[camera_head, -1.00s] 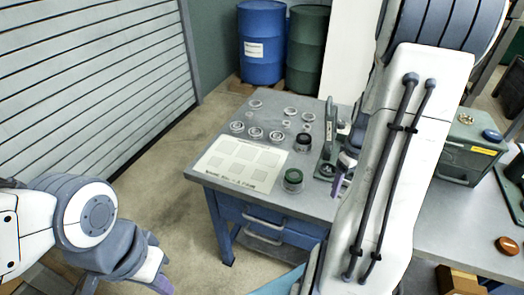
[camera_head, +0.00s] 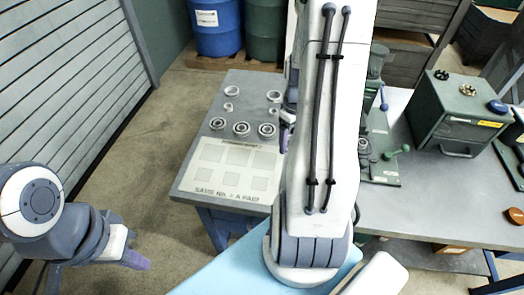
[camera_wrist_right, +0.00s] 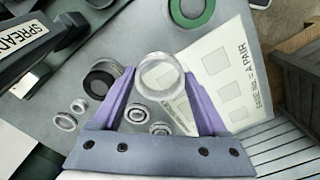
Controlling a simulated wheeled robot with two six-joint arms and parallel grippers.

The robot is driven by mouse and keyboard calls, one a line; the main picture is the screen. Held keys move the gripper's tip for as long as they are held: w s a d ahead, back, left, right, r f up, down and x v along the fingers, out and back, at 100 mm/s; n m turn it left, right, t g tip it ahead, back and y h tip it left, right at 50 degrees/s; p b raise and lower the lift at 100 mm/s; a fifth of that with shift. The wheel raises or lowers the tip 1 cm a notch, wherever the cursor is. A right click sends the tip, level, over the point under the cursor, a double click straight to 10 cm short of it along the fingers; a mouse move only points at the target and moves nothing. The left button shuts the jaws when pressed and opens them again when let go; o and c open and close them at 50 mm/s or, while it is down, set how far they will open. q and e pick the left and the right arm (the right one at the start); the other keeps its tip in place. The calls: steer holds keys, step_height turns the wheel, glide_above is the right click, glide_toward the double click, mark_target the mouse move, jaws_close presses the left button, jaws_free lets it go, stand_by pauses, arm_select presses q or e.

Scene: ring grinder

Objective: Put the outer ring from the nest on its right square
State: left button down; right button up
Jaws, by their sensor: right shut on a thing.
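In the right wrist view, my right gripper (camera_wrist_right: 160,88) is shut on a shiny metal ring (camera_wrist_right: 159,62), held between the purple fingertips. The ring partly covers the white card of printed squares (camera_wrist_right: 252,103) behind it. The same card (camera_head: 200,182) lies on the table in the head view, its squares bare where visible. My right arm hides the held ring there; only some purple of the right gripper (camera_head: 284,138) shows. My left gripper (camera_head: 134,260) hangs low at left, away from the table; its jaw opening is unclear. I cannot tell which part is the nest.
Several bearings and rings (camera_head: 241,129) stand behind the card. A black ring (camera_wrist_right: 101,81) and a green ring (camera_wrist_right: 192,9) show in the wrist view. A green lever tool (camera_head: 383,160) and green cabinet (camera_head: 458,115) stand to the right. The floor at left is clear.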

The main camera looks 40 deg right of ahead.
steer(key=p, duration=0.1)
glide_above(265, 160)
step_height(265, 160, down, 4)
steer(key=shift+s+f, duration=0.1)
steer(key=shift+f, duration=0.15)
step_height(265, 160, down, 4)
steer(key=shift+a+r+p, duration=0.1)
steer(key=shift+r+p, duration=0.05)
steer(key=shift+p, duration=0.5)
steer(key=shift+f, duration=0.25)
